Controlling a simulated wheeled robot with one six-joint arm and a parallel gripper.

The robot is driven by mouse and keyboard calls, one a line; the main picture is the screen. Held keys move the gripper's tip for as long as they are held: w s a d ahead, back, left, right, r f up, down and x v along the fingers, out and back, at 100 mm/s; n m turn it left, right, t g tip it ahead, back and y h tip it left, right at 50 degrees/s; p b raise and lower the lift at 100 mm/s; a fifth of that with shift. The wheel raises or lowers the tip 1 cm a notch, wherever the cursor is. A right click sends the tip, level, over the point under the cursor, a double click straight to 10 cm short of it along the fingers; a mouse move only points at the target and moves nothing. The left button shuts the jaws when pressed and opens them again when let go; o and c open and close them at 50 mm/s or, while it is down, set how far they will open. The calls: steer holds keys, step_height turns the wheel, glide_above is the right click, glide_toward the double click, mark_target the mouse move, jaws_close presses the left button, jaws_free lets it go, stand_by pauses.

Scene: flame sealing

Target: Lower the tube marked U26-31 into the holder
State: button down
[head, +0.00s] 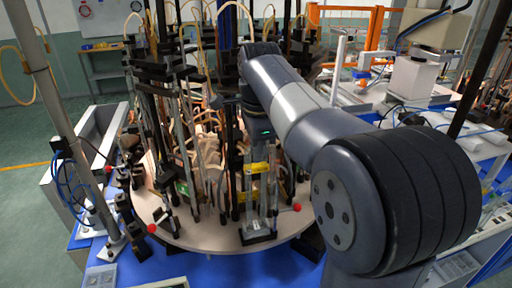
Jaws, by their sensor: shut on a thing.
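My gripper (258,155) hangs below the dark wrist of my arm at the near side of the round table. It is shut on an upright, clear tube (263,192), which is small and partly hidden. I cannot read the mark U26-31 on it. A holder with a black foot (258,237) stands at the front rim of the table, directly below my gripper. A small white label shows low on it. I cannot tell how far the tube's lower end is from the holder's seat. Yellow labels show around the jaws.
The round, light table (205,236) carries several similar upright stations with rods, black clamps and hoses close behind my gripper. Red knobs (152,228) stick out at the rim. A metal post (70,130) stands at left. An orange frame (375,35) is at the back right.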

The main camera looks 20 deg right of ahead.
mark_target(256, 165)
steer(key=shift+f+b, duration=0.9)
steer(key=shift+f, duration=0.65)
stand_by(0.4)
steer(key=c, duration=1.3)
jaws_free()
steer(key=shift+r+p, duration=2.3)
steer(key=shift+p, duration=0.1)
steer(key=r, duration=0.3)
steer(key=s+r, duration=0.1)
steer(key=r, duration=0.6)
steer(key=shift+s+r, duration=0.2)
steer(key=shift+r, duration=0.1)
steer(key=shift+f, duration=0.1)
